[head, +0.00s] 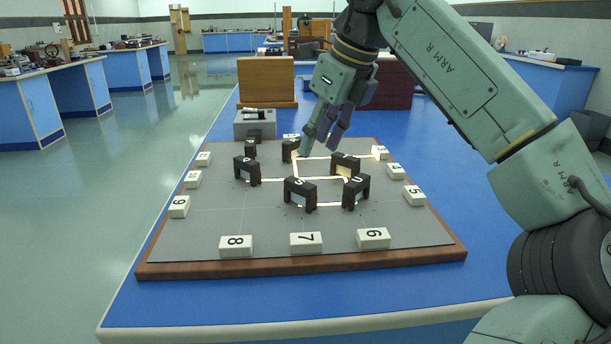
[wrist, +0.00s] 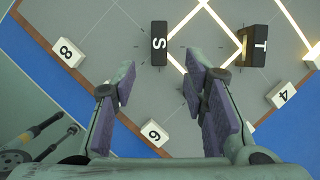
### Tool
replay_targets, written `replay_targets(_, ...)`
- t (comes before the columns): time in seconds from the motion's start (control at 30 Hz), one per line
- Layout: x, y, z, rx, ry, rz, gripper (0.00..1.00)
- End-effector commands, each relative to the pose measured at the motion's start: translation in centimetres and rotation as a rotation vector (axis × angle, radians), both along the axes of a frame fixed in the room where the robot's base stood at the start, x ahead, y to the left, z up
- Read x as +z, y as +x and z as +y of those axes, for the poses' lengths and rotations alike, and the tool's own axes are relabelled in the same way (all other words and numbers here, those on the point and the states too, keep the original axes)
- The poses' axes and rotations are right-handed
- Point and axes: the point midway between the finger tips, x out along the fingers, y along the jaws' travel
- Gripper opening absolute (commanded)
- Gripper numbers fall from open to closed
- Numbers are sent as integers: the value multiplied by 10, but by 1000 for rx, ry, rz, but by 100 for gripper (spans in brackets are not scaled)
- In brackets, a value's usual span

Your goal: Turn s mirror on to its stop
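The S mirror (wrist: 159,43) is a dark upright block with a white letter S, standing on the grey board in the wrist view. Bright beam lines pass close by its right side. My gripper (wrist: 163,82) is open and empty. Its two purple-padded fingers are spread below the S mirror in the picture, the mirror lying beyond the gap between their tips. In the head view my gripper (head: 323,140) hangs over the back part of the board, near a dark mirror block (head: 290,151). I cannot read which block is S there. Its stop cannot be made out.
The T mirror (wrist: 255,46) stands to the right of S. Other dark mirror blocks, such as one at the front (head: 300,192), and white numbered blocks (head: 306,243) stand on the board (head: 165,245). A grey lamp-like box (head: 254,124) stands behind. The blue table (head: 230,310) is clear in front.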

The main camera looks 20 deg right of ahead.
Motion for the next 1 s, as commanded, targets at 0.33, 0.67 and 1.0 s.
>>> replay_targets(0.33,-62,22,13,2,3,-1,40)
replay_targets(0.67,-87,32,19,3,2,-1,40)
replay_targets(1.0,-88,32,19,3,3,-2,34)
